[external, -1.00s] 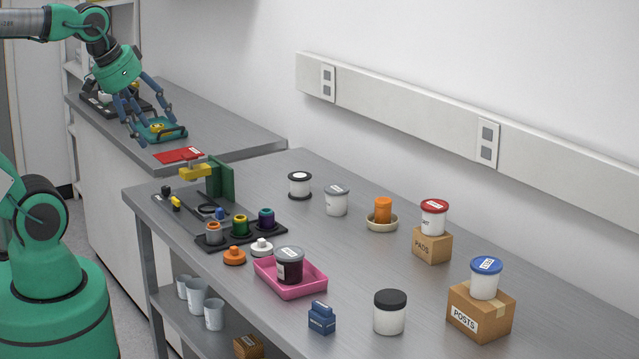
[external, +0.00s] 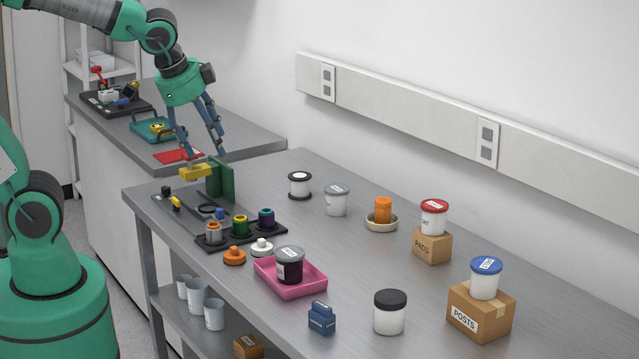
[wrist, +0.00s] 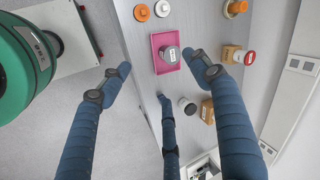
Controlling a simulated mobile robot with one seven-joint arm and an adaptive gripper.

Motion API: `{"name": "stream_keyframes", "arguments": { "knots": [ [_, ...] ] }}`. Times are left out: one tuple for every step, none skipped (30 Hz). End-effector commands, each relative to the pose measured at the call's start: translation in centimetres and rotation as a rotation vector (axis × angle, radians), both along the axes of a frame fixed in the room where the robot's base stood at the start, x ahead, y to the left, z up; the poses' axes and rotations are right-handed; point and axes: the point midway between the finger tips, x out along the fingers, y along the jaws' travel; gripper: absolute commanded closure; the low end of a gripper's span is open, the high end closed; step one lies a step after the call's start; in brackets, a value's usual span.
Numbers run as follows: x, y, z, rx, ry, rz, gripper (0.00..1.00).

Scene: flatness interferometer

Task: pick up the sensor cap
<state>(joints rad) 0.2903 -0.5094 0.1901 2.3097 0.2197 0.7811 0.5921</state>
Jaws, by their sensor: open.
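No object here is readably marked as the sensor cap, so I cannot tell which one it is. Two knobbed caps lie in front of the black block: an orange cap (external: 234,257) and a white cap (external: 262,248). They also show at the top of the wrist view, the orange cap (wrist: 141,13) left of the white cap (wrist: 162,9). My gripper (external: 204,149) is open and empty, its blue fingers spread above the green stand (external: 222,180) with its yellow arm (external: 195,173). It is apart from both caps, up and to their left in the external view.
The black block (external: 270,236) holds several coloured plugs. A pink tray (external: 302,292) bears a grey-lidded jar (external: 289,265). Jars, boxes and a dish (external: 381,222) stand to the right. A red sheet (external: 176,156) lies on the back bench.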

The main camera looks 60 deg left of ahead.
Motion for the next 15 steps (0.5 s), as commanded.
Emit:
{"name": "stream_keyframes", "arguments": {
  "knots": [
    [1.0,-1.5,-0.8,0.046,0.014,-0.100,0.38],
    [1.5,-2.2,-1.3,0.074,0.022,-0.160,0.38],
    [2.2,-3.3,-1.8,0.111,0.027,-0.240,0.38],
    [2.7,-4.1,-2.4,0.138,0.032,-0.301,0.38],
    [3.1,-5.0,-2.8,0.166,0.037,-0.362,0.38],
    [3.7,-6.2,-3.5,0.203,0.044,-0.443,0.38],
    [4.1,-7.0,-4.1,0.229,0.048,-0.504,0.38],
    [4.5,-8.0,-4.6,0.257,0.052,-0.566,0.38],
    [5.0,-9.3,-5.4,0.293,0.059,-0.648,0.38],
    [5.3,-10.2,-6.0,0.319,0.064,-0.710,0.38],
    [5.6,-11.2,-6.6,0.346,0.066,-0.773,0.38],
    [5.9,-12.6,-7.5,0.381,0.072,-0.857,0.38],
    [6.1,-13.6,-8.1,0.408,0.076,-0.919,0.38],
    [6.2,-14.6,-8.8,0.435,0.080,-0.983,0.38],
    [6.5,-16.0,-9.7,0.469,0.083,-1.067,0.38]
  ]
}}
